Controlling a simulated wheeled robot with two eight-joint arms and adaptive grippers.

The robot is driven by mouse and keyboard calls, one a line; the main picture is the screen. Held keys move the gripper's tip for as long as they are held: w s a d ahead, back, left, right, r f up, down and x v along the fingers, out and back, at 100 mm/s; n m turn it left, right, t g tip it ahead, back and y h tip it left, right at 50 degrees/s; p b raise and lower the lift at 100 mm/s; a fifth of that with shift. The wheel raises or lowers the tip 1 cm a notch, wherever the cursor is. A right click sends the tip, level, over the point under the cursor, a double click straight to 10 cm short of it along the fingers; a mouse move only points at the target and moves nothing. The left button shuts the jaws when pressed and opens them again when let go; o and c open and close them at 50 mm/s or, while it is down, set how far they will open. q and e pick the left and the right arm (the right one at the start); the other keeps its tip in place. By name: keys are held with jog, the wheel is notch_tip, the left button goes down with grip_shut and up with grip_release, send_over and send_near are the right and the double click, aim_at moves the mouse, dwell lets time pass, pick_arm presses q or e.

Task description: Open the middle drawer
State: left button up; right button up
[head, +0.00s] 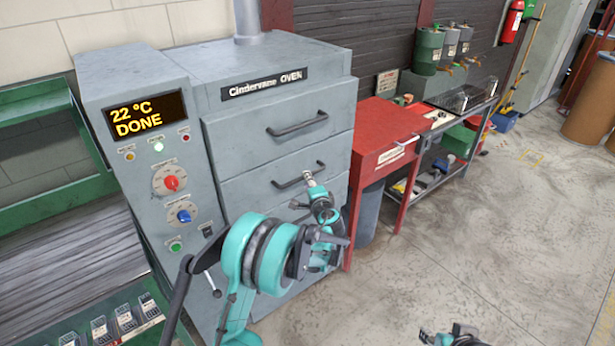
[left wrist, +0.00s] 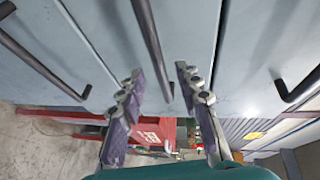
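The grey oven (head: 330,62) has a stack of drawers with dark bar handles, and all look closed. The middle drawer's handle (head: 300,175) is below the top handle (head: 297,124). My left gripper (head: 313,178) is at the right end of the middle handle. In the left wrist view my left gripper (left wrist: 160,72) is open, its fingers apart. The middle handle (left wrist: 150,45) runs between the fingertips there, with a gap visible on both sides. The lower drawer is largely hidden by my left arm in the head view. My right gripper (head: 452,336) shows only partly at the bottom edge.
A red table (head: 378,128) stands close to the oven's right side, with a metal workbench (head: 450,120) beyond. The oven's control panel (head: 165,160) is at the left and its display reads "22 °C DONE". The floor at right (head: 480,215) is clear.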

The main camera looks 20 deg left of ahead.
pick_arm(q)
jog(key=x, duration=0.4)
jog(key=shift+f+b, duration=0.1)
jog(key=shift+b, duration=0.25)
jog(key=shift+w+a, duration=0.15)
jog(key=shift+w, duration=0.15)
grip_shut()
jog(key=s+d+b, duration=0.1)
jog(key=s+d, duration=0.9)
jog(key=d, duration=0.2)
jog(key=s+d+b, duration=0.1)
jog(key=s+d, duration=0.8)
jog(key=d, duration=0.4)
jog(key=shift+s+b, duration=0.3)
jog(key=shift+s, duration=0.1)
jog(key=shift+d, duration=0.1)
